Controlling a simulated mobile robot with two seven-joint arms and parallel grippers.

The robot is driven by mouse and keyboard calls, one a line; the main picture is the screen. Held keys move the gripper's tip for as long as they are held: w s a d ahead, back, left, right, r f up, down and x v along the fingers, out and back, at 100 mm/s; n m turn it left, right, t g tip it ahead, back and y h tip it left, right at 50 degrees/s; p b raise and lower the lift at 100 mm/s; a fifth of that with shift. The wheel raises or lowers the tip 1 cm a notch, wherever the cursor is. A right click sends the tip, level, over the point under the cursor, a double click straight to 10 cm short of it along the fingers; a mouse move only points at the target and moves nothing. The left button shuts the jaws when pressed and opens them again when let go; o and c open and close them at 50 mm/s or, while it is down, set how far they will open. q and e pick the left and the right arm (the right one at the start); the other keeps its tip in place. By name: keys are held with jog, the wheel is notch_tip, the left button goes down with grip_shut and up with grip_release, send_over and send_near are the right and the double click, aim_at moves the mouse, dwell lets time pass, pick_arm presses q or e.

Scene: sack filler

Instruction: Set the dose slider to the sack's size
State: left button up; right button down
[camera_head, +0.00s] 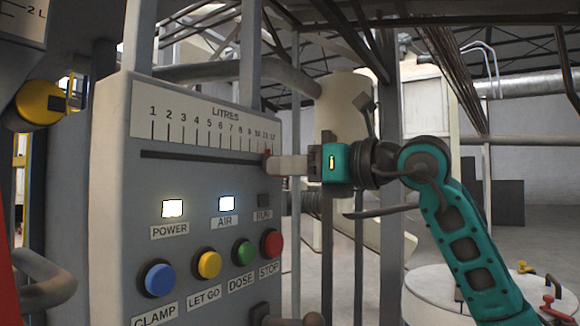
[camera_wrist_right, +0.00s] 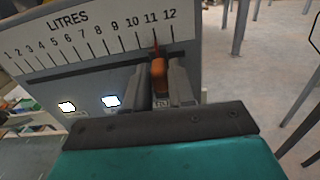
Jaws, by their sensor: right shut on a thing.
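The dose slider (camera_head: 268,154) is a small red-orange knob in the long dark slot under the LITRES scale (camera_head: 205,124) on the grey panel. It shows at the slot's right part, and in the right wrist view its knob (camera_wrist_right: 159,75) has a thin pointer at about the 11 mark. My right gripper (camera_head: 274,164) comes from the right and is shut on the knob; its fingers (camera_wrist_right: 160,88) stand on both sides of it. I cannot make out a sack. My left gripper is not in view.
Below the slot, POWER (camera_head: 172,208) and AIR (camera_head: 226,204) lamps are lit; RUN (camera_head: 264,200) is dark. CLAMP (camera_head: 158,279), LET GO (camera_head: 208,264), DOSE (camera_head: 243,252) and STOP (camera_head: 270,243) buttons sit beneath. A grey post (camera_head: 391,200) stands behind my right arm.

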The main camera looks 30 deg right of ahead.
dwell(0.3)
send_near(219, 164)
jog(key=x, duration=0.5)
jog(key=shift+w, duration=0.1)
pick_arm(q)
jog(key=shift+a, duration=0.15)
pick_arm(e)
jog(key=c, duration=1)
grip_release()
jog(key=shift+c, duration=0.2)
pick_arm(q)
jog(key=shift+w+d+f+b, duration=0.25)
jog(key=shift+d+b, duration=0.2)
jog(key=shift+b, duration=0.3)
pick_arm(e)
jog(key=v, duration=1.2)
jog(key=shift+s+d, duration=0.25)
jog(key=shift+s, duration=0.1)
